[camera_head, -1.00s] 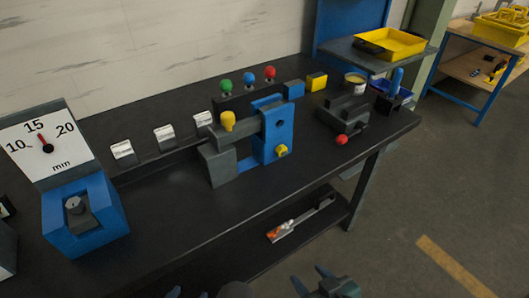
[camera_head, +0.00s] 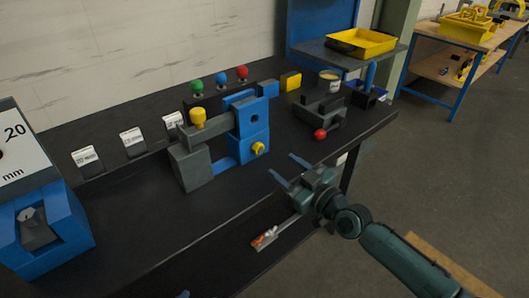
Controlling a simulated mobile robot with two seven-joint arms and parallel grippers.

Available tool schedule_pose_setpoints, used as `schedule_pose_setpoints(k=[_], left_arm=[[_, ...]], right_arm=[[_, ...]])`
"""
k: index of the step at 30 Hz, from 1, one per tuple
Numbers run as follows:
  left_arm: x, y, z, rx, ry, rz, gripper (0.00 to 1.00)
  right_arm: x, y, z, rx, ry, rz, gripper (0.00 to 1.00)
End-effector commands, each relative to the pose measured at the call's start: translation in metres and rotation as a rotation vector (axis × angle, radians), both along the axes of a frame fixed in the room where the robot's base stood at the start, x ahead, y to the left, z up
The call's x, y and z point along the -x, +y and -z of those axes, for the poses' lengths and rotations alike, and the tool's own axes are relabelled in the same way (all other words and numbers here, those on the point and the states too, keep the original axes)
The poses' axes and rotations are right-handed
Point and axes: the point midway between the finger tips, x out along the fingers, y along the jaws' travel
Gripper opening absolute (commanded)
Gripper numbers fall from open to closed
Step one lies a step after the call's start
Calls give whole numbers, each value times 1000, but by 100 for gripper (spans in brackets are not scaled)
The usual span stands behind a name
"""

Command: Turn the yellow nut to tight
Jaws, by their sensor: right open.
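The yellow nut (camera_head: 258,148) sits low on the front face of the upright blue block (camera_head: 251,128), on the black bench. My right gripper (camera_head: 281,164) is open and empty, with its two fingers pointing up and left towards the blue block. In the picture its fingertips are a little right of and below the nut, apart from it. A small tip at the bottom edge (camera_head: 183,294) seems to be part of my left gripper; the rest of it is out of the picture.
A yellow knob (camera_head: 198,117) tops the grey arm left of the blue block. A dark grey device with a red ball (camera_head: 320,134) stands to the right. The bench front (camera_head: 150,225) is clear.

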Motion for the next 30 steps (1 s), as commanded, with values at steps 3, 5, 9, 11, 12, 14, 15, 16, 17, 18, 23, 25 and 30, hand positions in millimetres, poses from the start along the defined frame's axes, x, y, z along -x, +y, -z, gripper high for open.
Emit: schedule_pose_setpoints(k=[3,5,9,11,12,14,15,16,17,18,23,25,30], left_arm=[[0,0,2,0,0,0,49],[0,0,4,2,1,-1,49],[-1,1,7,7,2,-4,49],[-1,2,8,9,0,-6,49],[-1,2,9,10,0,-7,49],[-2,3,8,12,-3,-9,49],[-2,3,8,13,-4,-10,49],[-3,3,7,13,-6,-10,49],[-3,3,6,14,-7,-11,49],[-3,3,6,15,-9,-11,49],[-3,3,5,17,-9,-11,49],[-3,3,5,17,-9,-11,49],[-3,2,5,19,-7,-12,49]], right_arm=[[-23,17,0,-2,-1,0,49],[-32,24,0,-1,-1,-1,49],[-52,38,0,0,-1,-1,49],[-58,42,1,-1,0,-1,49],[-61,45,1,0,-1,-1,49],[-64,48,1,0,0,-2,49],[-66,49,0,0,-1,-1,49],[-67,50,0,0,0,-1,49],[-68,50,0,0,0,-1,49],[-69,51,0,1,1,-1,49],[-69,51,0,0,2,-1,49],[-69,51,0,0,2,-1,49],[-69,51,0,0,2,-1,36]])
